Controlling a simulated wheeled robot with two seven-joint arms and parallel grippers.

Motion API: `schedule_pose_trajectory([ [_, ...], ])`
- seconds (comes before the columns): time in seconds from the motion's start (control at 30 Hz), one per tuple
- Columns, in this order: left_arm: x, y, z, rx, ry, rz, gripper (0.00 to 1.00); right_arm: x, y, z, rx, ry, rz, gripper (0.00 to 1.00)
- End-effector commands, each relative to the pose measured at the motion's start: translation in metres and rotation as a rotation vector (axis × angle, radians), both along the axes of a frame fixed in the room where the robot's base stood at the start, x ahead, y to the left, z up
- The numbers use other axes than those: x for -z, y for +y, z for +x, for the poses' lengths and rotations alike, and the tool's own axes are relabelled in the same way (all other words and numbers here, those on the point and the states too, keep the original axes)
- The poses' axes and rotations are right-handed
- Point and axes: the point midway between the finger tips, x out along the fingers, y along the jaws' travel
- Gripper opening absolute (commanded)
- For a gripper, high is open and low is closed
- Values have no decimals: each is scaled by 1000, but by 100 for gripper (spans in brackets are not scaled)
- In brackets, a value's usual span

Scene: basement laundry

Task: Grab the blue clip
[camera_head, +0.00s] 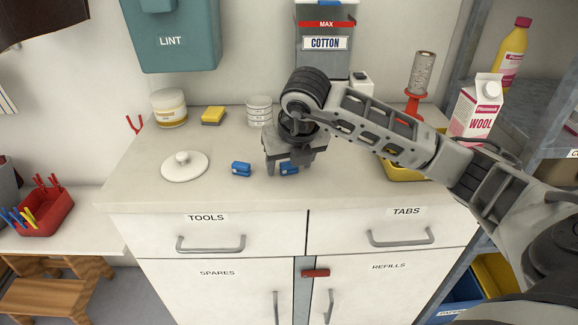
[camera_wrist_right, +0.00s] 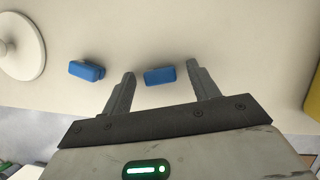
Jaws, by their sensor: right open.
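Two small blue objects lie on the pale counter. One blue clip (camera_head: 288,168) is at my right gripper (camera_head: 288,172), partly hidden by its fingers. In the right wrist view this blue clip (camera_wrist_right: 160,76) sits between the tips of the open right gripper (camera_wrist_right: 160,75), with gaps on both sides. The other blue clip (camera_head: 241,169) lies apart to the left and also shows left of the fingers in the wrist view (camera_wrist_right: 87,70). I cannot tell how high the fingertips are above the counter. My left gripper is not in view.
A white lid (camera_head: 185,167) lies left of the clips. A yellow sponge (camera_head: 212,115), a jar (camera_head: 169,108) and stacked white tins (camera_head: 259,110) stand behind. A yellow tray (camera_head: 404,173) is to the right. The counter (camera_head: 215,190) is clear in front.

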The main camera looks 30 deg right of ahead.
Motion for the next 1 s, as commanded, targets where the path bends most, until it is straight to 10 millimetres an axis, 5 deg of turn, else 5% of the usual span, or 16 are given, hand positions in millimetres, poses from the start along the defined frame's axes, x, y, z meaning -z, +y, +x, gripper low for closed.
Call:
schedule_pose_trajectory([
  [0.17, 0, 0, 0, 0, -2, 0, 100, 0, 0, 0, 0, 0, 0, 57],
  [0.33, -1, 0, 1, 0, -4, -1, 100, 0, 0, 0, 0, 0, 0, 13],
  [0.77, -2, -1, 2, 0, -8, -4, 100, -7, 0, 0, 0, -1, 0, 13],
  [1.0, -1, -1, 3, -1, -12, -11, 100, -47, 6, -10, -5, -6, 0, 13],
])
